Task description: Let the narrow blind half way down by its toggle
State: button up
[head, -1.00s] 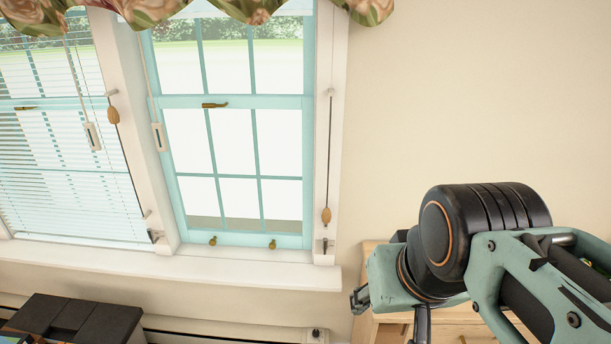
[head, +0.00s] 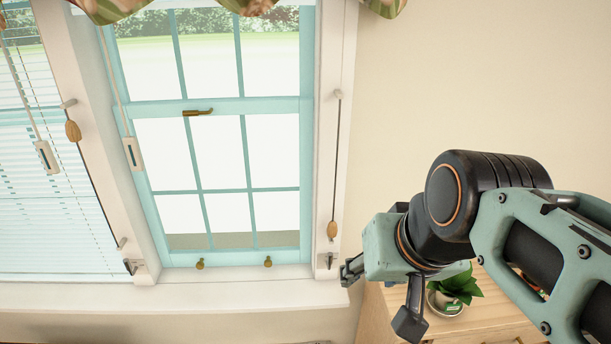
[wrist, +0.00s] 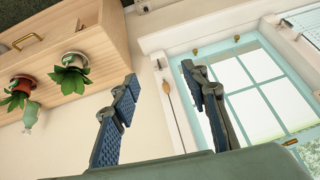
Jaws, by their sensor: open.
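The narrow window (head: 210,110) has clear panes, with no lowered slats in view. Its top is hidden by the flowered valance. A wooden toggle (head: 332,230) hangs on a thin cord at its right frame, below a peg and above a small hook. The toggle also shows in the wrist view (wrist: 166,88). A white slotted piece (head: 132,153) hangs on a cord at the window's left side. Which of these works the narrow blind I cannot tell. My gripper (head: 378,300) is open and empty, right of and below the wooden toggle, apart from it.
A wider blind (head: 25,215) hangs lowered at the left, with its own wooden pull (head: 72,130) and white piece (head: 46,157). A wooden chest (head: 490,310) carrying plants stands below my arm. The sill (head: 200,293) juts out below the window. The right wall is bare.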

jog(key=w+d+r+m+t+y+b, duration=0.1)
jog(key=w+r+m+t+b, duration=0.1)
jog(key=w, duration=0.6)
jog(key=w+d+r+m+t+y+b, duration=0.1)
jog(key=w+d+r+m+y, duration=0.15)
jog(key=w, duration=0.55)
jog(key=w+d+r+m+t+h+b, duration=0.2)
jog(key=w+d+m+t+h+b, duration=0.15)
jog(key=w+d, duration=0.9)
jog(key=w+d+f+g+h+b, duration=0.15)
jog(key=d+f+h+b, duration=0.3)
jog(key=f, duration=0.65)
jog(key=n+t+y+b, duration=0.7)
jog(key=n+b, duration=0.3)
jog(key=n, duration=0.1)
send_near(334, 230)
jog(key=w, duration=0.5)
jog(key=w+a, duration=0.1)
jog(key=w, duration=0.2)
jog(key=w+a, duration=0.1)
jog(key=w, duration=0.2)
jog(key=shift+w+a+r+b, duration=0.1)
jog(key=shift+w+r+b, duration=0.1)
jog(key=shift+w+b, duration=0.1)
